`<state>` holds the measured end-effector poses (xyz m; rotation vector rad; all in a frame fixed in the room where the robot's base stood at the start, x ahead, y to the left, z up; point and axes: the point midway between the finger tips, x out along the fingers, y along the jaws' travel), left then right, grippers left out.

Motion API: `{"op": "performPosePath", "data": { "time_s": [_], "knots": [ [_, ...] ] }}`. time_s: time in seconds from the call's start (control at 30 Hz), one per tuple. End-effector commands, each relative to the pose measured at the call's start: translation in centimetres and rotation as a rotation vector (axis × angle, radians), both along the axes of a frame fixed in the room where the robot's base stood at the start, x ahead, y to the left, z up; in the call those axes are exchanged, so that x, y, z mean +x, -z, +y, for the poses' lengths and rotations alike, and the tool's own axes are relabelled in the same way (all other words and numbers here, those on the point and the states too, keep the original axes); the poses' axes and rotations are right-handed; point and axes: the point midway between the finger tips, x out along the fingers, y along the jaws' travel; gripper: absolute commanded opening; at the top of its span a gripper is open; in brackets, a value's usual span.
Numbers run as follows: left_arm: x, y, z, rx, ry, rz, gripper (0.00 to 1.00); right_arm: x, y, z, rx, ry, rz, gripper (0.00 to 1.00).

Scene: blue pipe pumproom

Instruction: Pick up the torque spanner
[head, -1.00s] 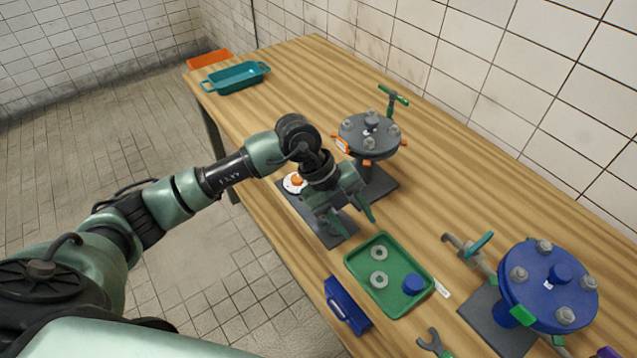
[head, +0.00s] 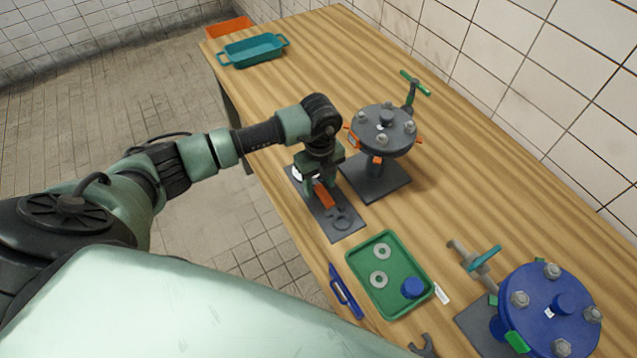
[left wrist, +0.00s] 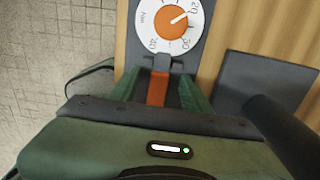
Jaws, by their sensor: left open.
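The torque spanner lies on a dark grey mat (head: 347,232) near the table's front edge. Its orange handle (head: 324,196) shows just below my left gripper (head: 313,187) in the head view. In the left wrist view its white dial with an orange centre (left wrist: 171,20) is at the top, and the orange handle (left wrist: 157,90) runs down between my two green fingers. My left gripper is open, pointing down, with a finger on each side of the handle. Whether the fingers touch it cannot be told. The gripper partly hides the spanner in the head view. My right gripper is not in view.
A grey flanged valve (head: 383,130) on a dark base stands just right of the gripper. A green tray (head: 399,306) with washers and a blue cap is nearer. A blue flange (head: 550,310) stands at right. A teal tray (head: 253,50) is at the far end.

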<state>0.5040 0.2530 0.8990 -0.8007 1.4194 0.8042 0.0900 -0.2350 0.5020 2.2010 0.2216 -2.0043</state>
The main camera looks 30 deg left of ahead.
Motion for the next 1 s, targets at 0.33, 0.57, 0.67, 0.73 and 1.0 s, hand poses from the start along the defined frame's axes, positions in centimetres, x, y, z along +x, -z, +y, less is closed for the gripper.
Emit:
{"op": "performPosePath", "data": {
  "time_s": [0.33,0.57,0.67,0.73,1.0],
  "knots": [
    [0.0,0.1,0.0,-0.001,0.001,-0.001,0.14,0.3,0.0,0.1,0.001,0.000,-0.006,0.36],
    [0.0,0.1,0.0,-0.001,0.001,-0.001,0.00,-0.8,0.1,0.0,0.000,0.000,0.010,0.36],
    [0.0,0.1,0.0,-0.001,0.001,-0.002,0.00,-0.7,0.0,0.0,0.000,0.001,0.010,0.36],
    [0.0,0.1,0.0,-0.001,0.001,-0.002,0.00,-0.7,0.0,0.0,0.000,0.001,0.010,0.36],
    [0.1,0.0,0.0,-0.001,0.001,-0.002,0.00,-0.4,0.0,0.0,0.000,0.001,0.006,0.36]
  ]
}}
